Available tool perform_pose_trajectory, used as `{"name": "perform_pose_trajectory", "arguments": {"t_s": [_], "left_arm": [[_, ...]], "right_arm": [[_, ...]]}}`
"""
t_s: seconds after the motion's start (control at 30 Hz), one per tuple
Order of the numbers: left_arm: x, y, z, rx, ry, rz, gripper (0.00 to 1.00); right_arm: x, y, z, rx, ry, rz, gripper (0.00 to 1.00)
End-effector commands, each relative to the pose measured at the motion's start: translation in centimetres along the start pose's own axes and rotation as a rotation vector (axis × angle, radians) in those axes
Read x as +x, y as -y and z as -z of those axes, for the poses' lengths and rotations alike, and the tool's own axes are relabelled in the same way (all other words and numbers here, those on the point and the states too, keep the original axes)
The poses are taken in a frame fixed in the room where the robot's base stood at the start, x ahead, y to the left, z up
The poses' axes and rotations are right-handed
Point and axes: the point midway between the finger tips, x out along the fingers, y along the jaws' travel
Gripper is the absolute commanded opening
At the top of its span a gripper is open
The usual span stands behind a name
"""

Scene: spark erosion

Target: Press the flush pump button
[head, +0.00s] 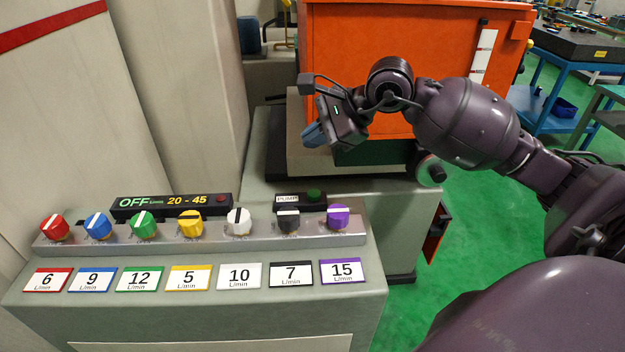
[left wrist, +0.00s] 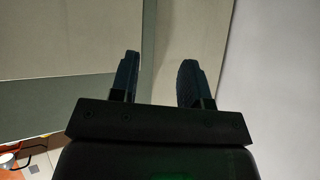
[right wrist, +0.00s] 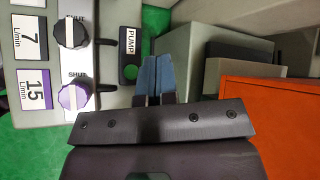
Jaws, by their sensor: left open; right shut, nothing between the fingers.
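The flush pump button is a dark green round button (head: 314,195) on a small black box beside a white PUMP label (head: 287,198), behind the black and purple knobs. In the right wrist view the button (right wrist: 130,72) lies just left of the fingertips. My right gripper (head: 313,136) is shut and empty, above and behind the pump box in the head view, apart from it. In the right wrist view its blue fingers (right wrist: 155,68) are together. My left gripper (left wrist: 155,75) is open and empty in the left wrist view, near pale panels; it is outside the head view.
A row of coloured knobs, including the purple one (head: 338,217), stands on a grey rail before the pump box. A display (head: 171,204) reads OFF and 20 - 45. Number cards (head: 188,278) lie in front. An orange tank (head: 380,50) stands behind my right gripper.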

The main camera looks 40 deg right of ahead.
Motion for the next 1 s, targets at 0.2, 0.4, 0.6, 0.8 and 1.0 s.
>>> {"name": "perform_pose_trajectory", "arguments": {"t_s": [0.2,0.4,0.6,0.8,1.0], "left_arm": [[-0.2,0.1,-0.4,0.002,0.007,0.002,0.43],[-0.5,0.4,-1.1,0.005,0.022,0.004,0.43],[-0.4,0.3,-0.9,0.006,0.018,0.003,0.43],[0.0,0.2,-0.6,0.007,0.009,0.001,0.43],[0.6,0.0,-0.5,0.007,0.003,-0.002,0.43]], "right_arm": [[0.0,-0.4,0.0,-0.07,-0.001,-0.02,0.0],[0.1,-0.3,0.0,-0.075,-0.002,-0.02,0.0],[0.1,-0.4,0.1,-0.073,-0.002,-0.02,0.0],[0.7,-0.8,0.5,-0.072,-0.002,-0.021,0.0],[2.1,-1.7,1.6,-0.069,-0.003,-0.023,0.0]]}}
